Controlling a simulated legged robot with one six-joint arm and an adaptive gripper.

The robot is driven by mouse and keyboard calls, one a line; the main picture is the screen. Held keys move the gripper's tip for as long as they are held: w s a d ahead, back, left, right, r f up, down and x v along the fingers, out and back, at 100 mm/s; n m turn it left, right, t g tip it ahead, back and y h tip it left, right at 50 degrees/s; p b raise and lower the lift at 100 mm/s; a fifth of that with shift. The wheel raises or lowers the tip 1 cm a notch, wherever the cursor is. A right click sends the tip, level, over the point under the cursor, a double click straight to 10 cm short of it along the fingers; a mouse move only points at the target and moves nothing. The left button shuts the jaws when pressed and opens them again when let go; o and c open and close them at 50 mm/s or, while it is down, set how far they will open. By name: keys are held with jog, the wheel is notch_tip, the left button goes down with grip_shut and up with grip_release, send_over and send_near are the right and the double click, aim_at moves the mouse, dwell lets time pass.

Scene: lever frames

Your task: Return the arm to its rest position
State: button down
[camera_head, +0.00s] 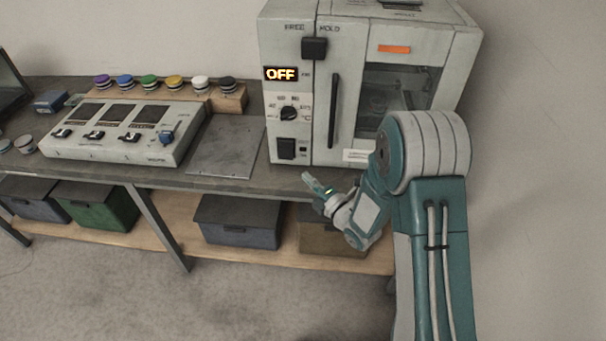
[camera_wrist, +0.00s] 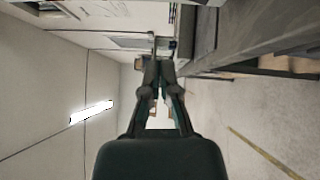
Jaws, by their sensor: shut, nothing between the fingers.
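My arm rises at the right of the head view and bends over at a large teal and white joint. My gripper (camera_head: 317,184) hangs in front of the bench edge, below the white machine, and points up and to the left. In the wrist view my gripper (camera_wrist: 158,62) has its fingertips together, with nothing between them. It appears clear of the bench, though the exact gap to the edge cannot be told.
The white oven-like machine (camera_head: 296,110) shows OFF and stands on the bench (camera_head: 225,180). A switch panel (camera_head: 122,148), a metal plate (camera_head: 224,150) and several coloured knobs are to its left. Bins, including a green bin (camera_head: 100,207), sit on the lower shelf (camera_head: 290,258). The floor in front is clear.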

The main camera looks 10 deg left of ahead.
jog(key=shift+a, duration=0.1)
dwell(0.3)
jog(key=s+d+r+m+g+h, duration=0.1)
jog(key=s+d+r+m+h, duration=0.2)
jog(key=d+r+m+h, duration=1)
jog(key=s+d+r+m+g, duration=0.2)
jog(key=s+m, duration=0.3)
jog(key=s, duration=0.3)
jog(key=s+d+r+m+g, duration=0.2)
jog(key=s+m, duration=0.3)
jog(key=s, duration=0.4)
jog(key=s+d+r+m+g, duration=0.2)
jog(key=s+m, duration=0.3)
jog(key=s, duration=0.3)
jog(key=shift+s+d+r+g, duration=0.15)
jog(key=shift+s+d+g, duration=0.25)
jog(key=shift+d, duration=0.1)
